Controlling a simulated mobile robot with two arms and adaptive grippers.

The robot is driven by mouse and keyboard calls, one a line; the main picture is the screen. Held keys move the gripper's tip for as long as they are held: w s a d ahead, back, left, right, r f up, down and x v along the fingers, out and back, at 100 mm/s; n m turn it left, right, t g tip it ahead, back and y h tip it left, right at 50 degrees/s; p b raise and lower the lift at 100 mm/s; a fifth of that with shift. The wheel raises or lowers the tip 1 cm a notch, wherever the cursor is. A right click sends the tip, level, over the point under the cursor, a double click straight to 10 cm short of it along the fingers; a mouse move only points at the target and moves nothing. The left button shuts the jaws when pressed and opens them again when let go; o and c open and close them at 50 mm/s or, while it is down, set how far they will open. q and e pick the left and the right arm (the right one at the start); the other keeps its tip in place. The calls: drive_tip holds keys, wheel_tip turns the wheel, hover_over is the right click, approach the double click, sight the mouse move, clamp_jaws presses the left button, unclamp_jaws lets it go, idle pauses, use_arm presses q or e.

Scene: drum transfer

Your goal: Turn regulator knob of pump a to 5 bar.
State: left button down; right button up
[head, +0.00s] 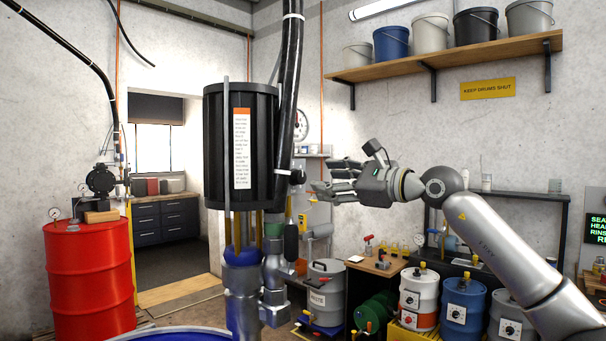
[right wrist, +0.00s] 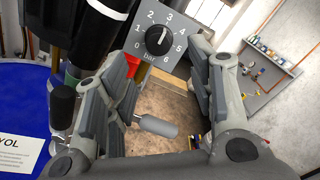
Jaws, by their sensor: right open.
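A grey regulator plate with a black knob (right wrist: 159,40) and a bar scale from 0 to 6 shows at the top of the right wrist view. The knob's white mark points up and slightly right, close to 3. My right gripper (head: 330,178) is open and empty. In the right wrist view its fingers (right wrist: 160,85) stand apart on either side below the dial, with the knob beyond them. The black pump (head: 240,145) stands left of the gripper in the head view, on a blue drum (head: 172,335). I cannot read a pump letter. My left gripper is not in view.
A thick black hose (head: 291,80) runs up beside the pump. A red drum (head: 90,280) with another pump (head: 101,181) stands at the left. A shelf of buckets (head: 445,60) is on the back wall. Small drums (head: 462,310) stand at the lower right.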

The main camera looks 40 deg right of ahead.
sight(303, 178)
drive_tip(key=w, duration=0.2)
drive_tip(key=w+p, duration=0.1)
drive_tip(key=w, duration=0.1)
drive_tip(key=w+a+p, duration=0.1)
drive_tip(key=w, duration=0.1)
drive_tip(key=shift+w+r, duration=0.1)
drive_tip(key=shift+w, duration=0.4)
drive_tip(key=c, duration=1)
